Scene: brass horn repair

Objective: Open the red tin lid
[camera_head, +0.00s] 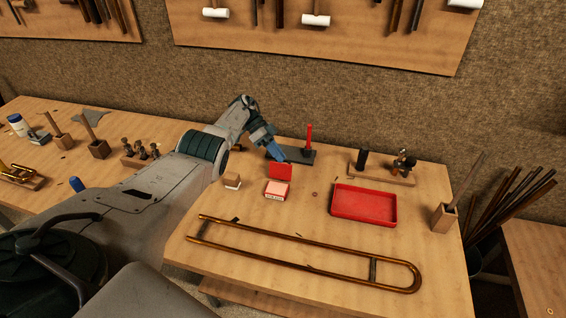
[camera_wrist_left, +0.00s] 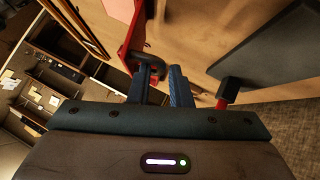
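The small red tin (camera_head: 277,190) sits on the bench with a pale pink inside and a white label on its front. Its red lid (camera_head: 281,171) stands raised at the back edge, tilted up from the body. My left gripper (camera_head: 278,154) is just behind the lid, pointing down. In the left wrist view the gripper (camera_wrist_left: 163,75) shows two blue fingers with a narrow gap between them. The red lid (camera_wrist_left: 129,42) is close beside the left finger, near a dark curved piece; whether they touch I cannot tell. My right gripper is out of view.
A red tray (camera_head: 364,204) lies right of the tin. A brass slide (camera_head: 300,250) lies in front. A dark plate (camera_head: 296,155) and an upright red-handled tool (camera_head: 309,138) are behind the tin.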

